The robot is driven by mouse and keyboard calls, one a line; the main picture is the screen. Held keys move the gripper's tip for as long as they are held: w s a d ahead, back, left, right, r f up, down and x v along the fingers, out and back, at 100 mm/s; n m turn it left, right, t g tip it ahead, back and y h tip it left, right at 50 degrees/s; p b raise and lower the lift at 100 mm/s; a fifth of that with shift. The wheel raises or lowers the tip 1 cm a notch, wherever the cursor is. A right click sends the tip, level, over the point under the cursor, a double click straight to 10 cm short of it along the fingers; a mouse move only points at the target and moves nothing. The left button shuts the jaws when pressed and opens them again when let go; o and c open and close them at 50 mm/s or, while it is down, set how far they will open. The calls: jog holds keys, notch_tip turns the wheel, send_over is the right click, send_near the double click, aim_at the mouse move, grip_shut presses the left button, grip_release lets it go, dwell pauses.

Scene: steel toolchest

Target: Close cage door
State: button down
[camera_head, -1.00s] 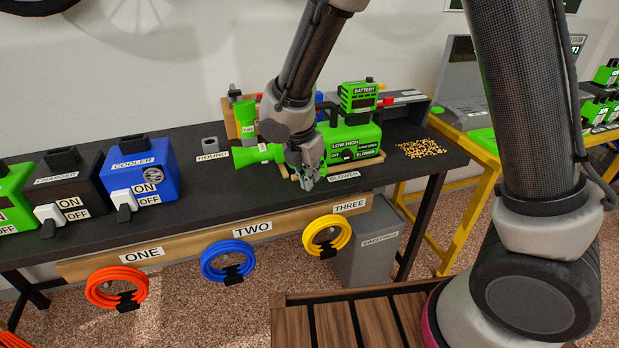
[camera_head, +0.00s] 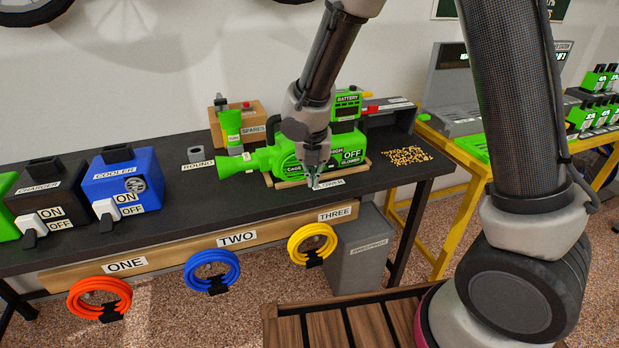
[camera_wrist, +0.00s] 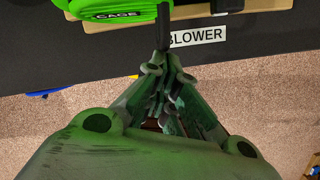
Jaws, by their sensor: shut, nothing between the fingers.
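The green blower (camera_head: 280,157) lies on its wooden base on the black bench, its nozzle pointing left. A "CAGE" label marks its lower front side, and the labelled green part (camera_wrist: 118,12) shows at the top of the wrist view. I cannot tell the door's exact outline or how far it stands open. My gripper (camera_head: 314,180) is shut and empty at the front of the blower, near the "BLOWER" label, and hides part of its side. In the wrist view my fingertips (camera_wrist: 165,65) are together, just below a dark upright piece (camera_wrist: 163,27); contact is unclear.
A green bottle (camera_head: 231,125) and a spares box (camera_head: 252,120) stand behind the blower. A battery (camera_head: 347,104) sits on top of it. Loose pellets (camera_head: 407,156) lie to its right. Coloured hose coils hang under the bench's front edge, with a grey sweepings bin (camera_head: 357,245) below.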

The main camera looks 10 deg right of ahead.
jog(key=shift+w+d, duration=0.2)
jog(key=shift+w, duration=0.1)
jog(key=shift+a, duration=0.15)
